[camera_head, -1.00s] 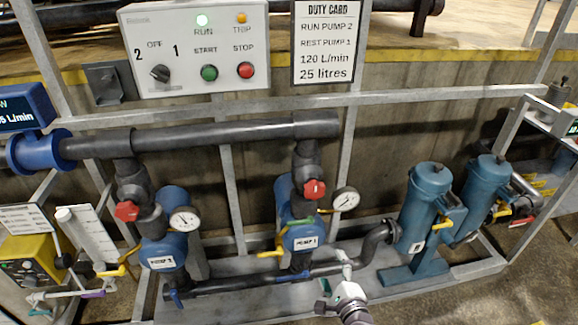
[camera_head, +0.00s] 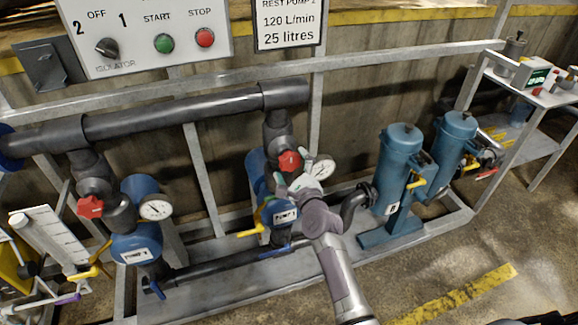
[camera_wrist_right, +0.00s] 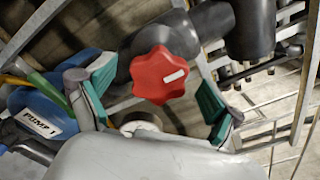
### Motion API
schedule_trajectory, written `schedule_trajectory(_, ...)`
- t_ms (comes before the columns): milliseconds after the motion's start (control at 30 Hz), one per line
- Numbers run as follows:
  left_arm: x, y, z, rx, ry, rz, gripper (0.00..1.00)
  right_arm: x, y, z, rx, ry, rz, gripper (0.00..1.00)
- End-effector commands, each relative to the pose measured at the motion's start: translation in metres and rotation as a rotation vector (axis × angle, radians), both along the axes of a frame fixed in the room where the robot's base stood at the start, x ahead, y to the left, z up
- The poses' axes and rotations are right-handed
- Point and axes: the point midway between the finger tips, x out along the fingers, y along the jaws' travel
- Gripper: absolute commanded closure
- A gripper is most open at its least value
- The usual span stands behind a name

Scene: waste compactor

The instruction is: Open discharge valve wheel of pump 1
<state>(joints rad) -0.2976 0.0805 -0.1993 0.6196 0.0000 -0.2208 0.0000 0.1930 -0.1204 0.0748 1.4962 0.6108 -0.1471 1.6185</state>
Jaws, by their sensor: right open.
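The red discharge valve wheel of pump 1 (camera_head: 289,162) sits on the dark vertical pipe above the blue pump. In the right wrist view the red lobed wheel (camera_wrist_right: 158,78) faces the camera with a white mark on it. My right gripper (camera_head: 292,184) is just below and in front of the wheel in the head view. In the right wrist view its teal-padded fingers are spread wide, one on each side of the wheel, with visible gaps. The blue pump (camera_wrist_right: 35,118) carries a PUMP 1 label. My left gripper is not seen.
A yellow lever (camera_head: 250,231) is lower left. A second red wheel (camera_head: 90,207) is on the left pump. Blue filter housings (camera_head: 398,165) stand to the right. A grey rail (camera_head: 390,65) crosses above.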

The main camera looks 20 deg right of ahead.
Motion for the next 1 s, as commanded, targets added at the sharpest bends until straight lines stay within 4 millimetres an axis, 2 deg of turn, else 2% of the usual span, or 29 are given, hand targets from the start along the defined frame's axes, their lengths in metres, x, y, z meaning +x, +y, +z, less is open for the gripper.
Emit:
schedule_trajectory(133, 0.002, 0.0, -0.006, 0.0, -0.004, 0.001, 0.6, 0.013, 0.0, -0.001, -0.001, 0.0, 0.0, 0.09)
schedule_trajectory(467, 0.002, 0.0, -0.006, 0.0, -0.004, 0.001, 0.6, 0.016, 0.001, 0.0, 0.0, 0.001, 0.0, 0.09)
schedule_trajectory(833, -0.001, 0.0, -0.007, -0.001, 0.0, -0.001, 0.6, 0.016, 0.001, 0.0, -0.001, 0.001, 0.0, 0.69)
schedule_trajectory(1000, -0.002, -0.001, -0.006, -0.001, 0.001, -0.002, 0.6, 0.016, 0.001, 0.0, -0.008, 0.001, 0.0, 0.69)
